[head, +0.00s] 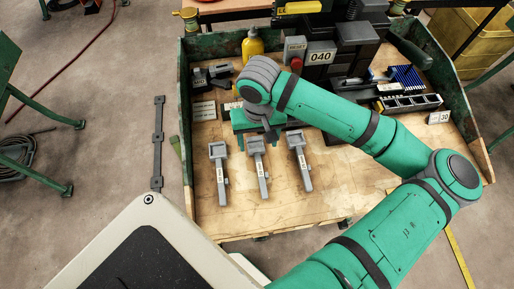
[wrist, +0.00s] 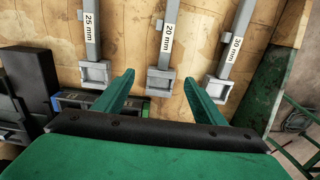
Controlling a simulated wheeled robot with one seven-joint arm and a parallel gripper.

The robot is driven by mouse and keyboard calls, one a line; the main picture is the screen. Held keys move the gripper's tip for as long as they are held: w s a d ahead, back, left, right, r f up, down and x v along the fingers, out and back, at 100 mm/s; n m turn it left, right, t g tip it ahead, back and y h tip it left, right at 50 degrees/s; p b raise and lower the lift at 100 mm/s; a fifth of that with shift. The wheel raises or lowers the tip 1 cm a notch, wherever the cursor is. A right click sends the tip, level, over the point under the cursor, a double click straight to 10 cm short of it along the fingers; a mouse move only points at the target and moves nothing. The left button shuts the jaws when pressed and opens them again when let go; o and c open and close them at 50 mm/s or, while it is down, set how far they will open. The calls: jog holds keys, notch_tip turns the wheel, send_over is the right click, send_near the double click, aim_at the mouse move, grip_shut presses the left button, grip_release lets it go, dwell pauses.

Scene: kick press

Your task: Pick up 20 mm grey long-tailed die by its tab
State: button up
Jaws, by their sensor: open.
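Three grey dies with square frame heads and straight tails lie side by side on the wooden bench top.
The bench (head: 240,218) has green side walls and bare wood in front of the dies. A yellow bottle (head: 252,46), a red button box (head: 295,50) and a dark machine marked 040 stand behind. A tool rack (head: 410,103) lies at the right.

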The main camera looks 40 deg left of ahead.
aim_at(257, 150)
jog(key=shift+a+f, duration=0.15)
jog(key=shift+f, duration=1.05)
jog(key=shift+a+f, duration=0.1)
jog(key=shift+f, duration=1.1)
jog(key=shift+c, duration=0.6)
jog(key=c, duration=1.4)
jog(key=shift+r, duration=0.15)
